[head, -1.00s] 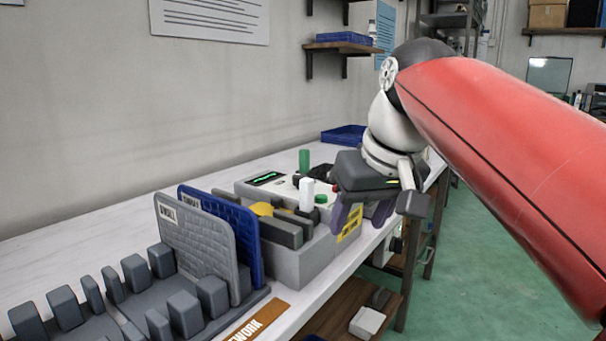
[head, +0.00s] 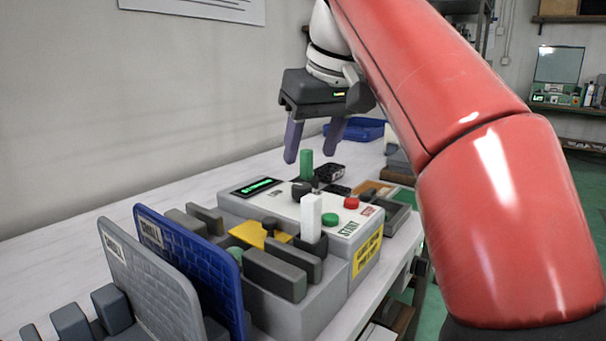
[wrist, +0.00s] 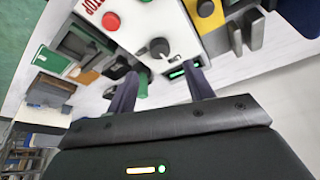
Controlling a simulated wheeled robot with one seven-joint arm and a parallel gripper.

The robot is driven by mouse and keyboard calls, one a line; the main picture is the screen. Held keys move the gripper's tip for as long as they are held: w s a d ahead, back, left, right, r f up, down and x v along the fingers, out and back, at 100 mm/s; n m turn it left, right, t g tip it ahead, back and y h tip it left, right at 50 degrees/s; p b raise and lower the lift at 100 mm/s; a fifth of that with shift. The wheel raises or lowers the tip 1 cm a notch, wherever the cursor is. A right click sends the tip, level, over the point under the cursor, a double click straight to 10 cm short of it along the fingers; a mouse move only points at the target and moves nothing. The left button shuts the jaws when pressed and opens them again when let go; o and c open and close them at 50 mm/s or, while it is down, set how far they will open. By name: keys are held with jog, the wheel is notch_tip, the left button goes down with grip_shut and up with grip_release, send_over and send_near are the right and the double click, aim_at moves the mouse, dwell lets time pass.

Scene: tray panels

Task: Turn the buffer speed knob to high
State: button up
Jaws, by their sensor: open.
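The buffer machine (head: 345,245) has a white top panel with a black speed knob (head: 302,189), a lit green display (head: 258,186), a red button (head: 351,203) and a green button (head: 330,220). The knob also shows in the wrist view (wrist: 159,48), just beyond my fingertips, with a pointer-like handle. A label beside it seems to read LOW; which setting it points at I cannot tell. My gripper (head: 313,148) is open and empty, fingers down, above and behind the panel, apart from the knob. In the wrist view its two fingers (wrist: 160,82) stand apart.
A white post (head: 311,218) stands just in front of the knob, and a green cylinder (head: 306,163) rises behind it. Blue and grey panels (head: 195,255) stand at the front left. A blue tray (head: 358,130) lies at the back. The bench by the wall is clear.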

aim_at(302, 185)
jog(key=b+x, duration=0.2)
jog(key=x, duration=0.4)
jog(key=shift+f, duration=0.45)
jog(key=c, duration=1)
jog(key=shift+o, duration=0.2)
